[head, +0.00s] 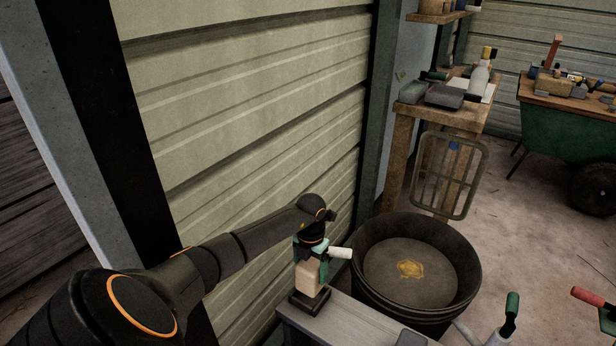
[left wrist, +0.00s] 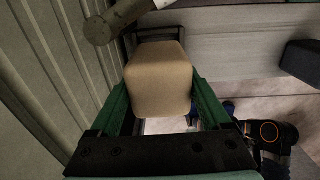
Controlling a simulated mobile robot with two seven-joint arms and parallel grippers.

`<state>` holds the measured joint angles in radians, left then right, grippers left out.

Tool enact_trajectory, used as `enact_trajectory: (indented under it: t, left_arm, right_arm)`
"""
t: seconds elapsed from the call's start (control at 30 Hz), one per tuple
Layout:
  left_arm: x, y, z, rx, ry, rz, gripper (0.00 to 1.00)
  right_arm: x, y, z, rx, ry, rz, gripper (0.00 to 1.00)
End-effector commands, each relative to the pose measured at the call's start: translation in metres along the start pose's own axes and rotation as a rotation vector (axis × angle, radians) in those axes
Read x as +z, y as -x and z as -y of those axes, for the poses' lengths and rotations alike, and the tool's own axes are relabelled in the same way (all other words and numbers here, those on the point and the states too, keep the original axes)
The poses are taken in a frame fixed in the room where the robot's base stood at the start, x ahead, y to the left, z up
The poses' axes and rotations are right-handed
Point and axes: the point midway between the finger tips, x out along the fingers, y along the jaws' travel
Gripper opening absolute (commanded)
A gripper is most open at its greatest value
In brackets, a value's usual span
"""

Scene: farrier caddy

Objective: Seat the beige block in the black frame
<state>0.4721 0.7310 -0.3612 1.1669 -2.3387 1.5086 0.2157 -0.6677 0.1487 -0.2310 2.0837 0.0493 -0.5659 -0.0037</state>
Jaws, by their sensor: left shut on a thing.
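The beige block (head: 308,279) is upright between the green fingers of my left gripper (head: 312,268), which is shut on it. In the left wrist view, the block (left wrist: 158,78) fills the space between the two fingers. The black frame (head: 310,302) sits on the end of the grey bench, directly below the block. In the left wrist view, part of the frame (left wrist: 150,34) shows beyond the block. The block hides much of the frame's opening, so I cannot tell whether its lower end is inside. My right gripper is not in view.
A white-ended handle (head: 340,253) sticks out close beside my left gripper. The grey bench (head: 350,322) runs toward the front, with a dark block (head: 411,338) on it. A large black tub (head: 375,290) stands right of the bench. The corrugated wall (head: 250,120) is close on the left.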

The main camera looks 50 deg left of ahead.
Motion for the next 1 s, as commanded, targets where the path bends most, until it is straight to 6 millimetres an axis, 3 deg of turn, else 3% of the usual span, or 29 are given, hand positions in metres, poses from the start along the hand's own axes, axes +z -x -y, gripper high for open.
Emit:
enact_trajectory:
  t: [0.5,1.0]
  left_arm:
    - [0.001,-0.020,-0.001,0.001,0.001,0.003,0.10]
    - [0.001,-0.021,-0.001,0.000,0.001,0.003,0.10]
  right_arm:
    - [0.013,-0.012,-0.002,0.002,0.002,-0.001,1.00]
    - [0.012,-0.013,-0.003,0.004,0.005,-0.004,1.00]
